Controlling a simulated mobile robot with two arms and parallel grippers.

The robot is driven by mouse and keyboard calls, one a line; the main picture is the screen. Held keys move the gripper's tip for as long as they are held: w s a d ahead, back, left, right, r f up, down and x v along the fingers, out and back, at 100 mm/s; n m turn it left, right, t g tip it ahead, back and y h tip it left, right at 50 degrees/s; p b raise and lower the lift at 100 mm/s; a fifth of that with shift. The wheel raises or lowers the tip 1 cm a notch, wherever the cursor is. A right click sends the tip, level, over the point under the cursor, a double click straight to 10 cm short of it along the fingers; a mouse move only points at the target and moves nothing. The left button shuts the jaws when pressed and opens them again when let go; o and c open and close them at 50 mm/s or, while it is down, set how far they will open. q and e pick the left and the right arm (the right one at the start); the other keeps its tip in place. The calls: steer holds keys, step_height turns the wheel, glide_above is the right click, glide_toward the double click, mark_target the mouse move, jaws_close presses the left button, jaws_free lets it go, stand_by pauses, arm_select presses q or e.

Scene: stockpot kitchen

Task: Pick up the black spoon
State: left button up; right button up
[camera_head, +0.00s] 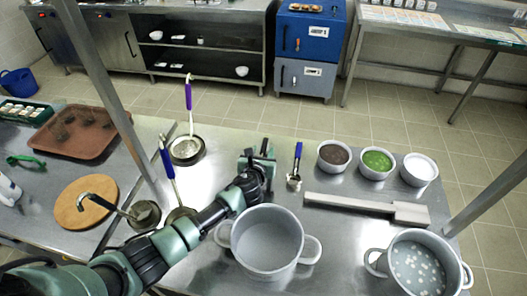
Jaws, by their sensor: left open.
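A utensil with a blue handle and a pale lower end (297,165) lies on the steel table, just right of my left gripper (257,154). My left gripper is open and appears empty, behind the large grey pot. My right gripper is not in view.
A grey pot (268,268) stands close to my left arm. Three bowls, brown-filled (333,168), green-filled (377,175) and white-filled (419,182), line the back right. A long metal tool (350,204) lies before them. Another pot (377,263) and a metal post (488,195) are at right.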

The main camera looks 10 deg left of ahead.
mark_target(263, 152)
arm_select(q)
steer(key=x, duration=0.3)
steer(key=shift+f+b, duration=0.2)
steer(key=shift+b, duration=0.1)
jaws_close()
stand_by(1.2)
